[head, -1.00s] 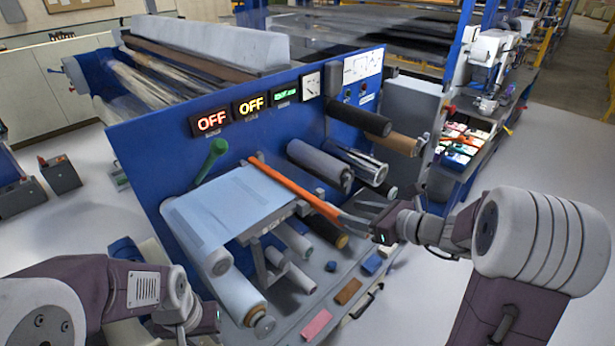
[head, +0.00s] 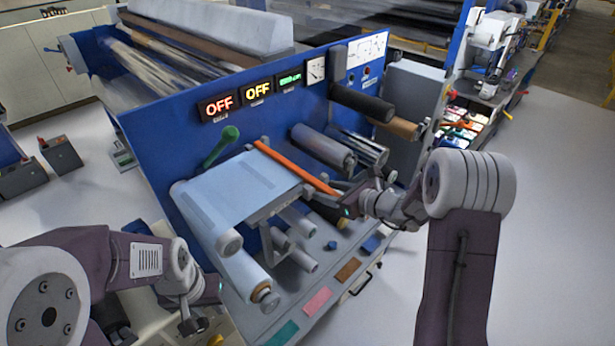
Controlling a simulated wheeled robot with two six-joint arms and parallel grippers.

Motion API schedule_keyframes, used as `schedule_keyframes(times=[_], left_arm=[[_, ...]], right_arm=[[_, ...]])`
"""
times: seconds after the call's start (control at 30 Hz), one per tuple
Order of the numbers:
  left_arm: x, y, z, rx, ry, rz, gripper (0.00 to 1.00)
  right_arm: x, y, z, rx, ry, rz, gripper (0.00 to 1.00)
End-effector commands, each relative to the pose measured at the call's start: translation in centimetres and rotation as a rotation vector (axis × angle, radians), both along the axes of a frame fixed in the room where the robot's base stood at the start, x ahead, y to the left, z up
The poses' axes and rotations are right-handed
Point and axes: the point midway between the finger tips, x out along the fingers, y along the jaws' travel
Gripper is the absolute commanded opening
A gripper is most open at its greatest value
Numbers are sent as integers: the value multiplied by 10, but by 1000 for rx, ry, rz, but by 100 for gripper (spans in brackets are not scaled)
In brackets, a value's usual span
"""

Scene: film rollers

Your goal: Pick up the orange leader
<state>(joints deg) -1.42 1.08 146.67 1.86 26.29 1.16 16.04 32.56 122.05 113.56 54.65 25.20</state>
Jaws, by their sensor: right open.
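The orange leader (head: 292,166) is a long thin orange bar. It lies slantwise along the right edge of the pale blue film web (head: 240,187), on the front of the blue machine panel. My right gripper (head: 344,188) is open at the leader's near right end. Its fingers overlap that end in the head view; I cannot tell if they touch it. My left gripper (head: 205,308) is low at the left, away from the leader. Its fingers are too hidden to tell their state.
A green-knobbed handle (head: 229,134) stands left of the leader. Grey rollers (head: 322,147) and a black roller (head: 362,104) jut from the panel to its right. Open floor is at the right.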

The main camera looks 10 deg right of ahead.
Motion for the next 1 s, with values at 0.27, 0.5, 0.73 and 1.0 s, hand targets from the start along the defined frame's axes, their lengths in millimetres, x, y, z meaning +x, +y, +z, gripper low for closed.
schedule_keyframes(times=[0.27,0.5,0.73,1.0], left_arm=[[0,0,-1,0,0,0,36],[0,0,-1,0,0,0,36],[0,0,-4,0,0,0,36],[0,0,-16,0,0,0,36]], right_arm=[[0,-1,0,0,0,-1,5],[0,-1,1,0,-2,-1,0],[0,-1,10,0,-5,-1,0],[-14,-11,50,-2,-7,-5,0]])
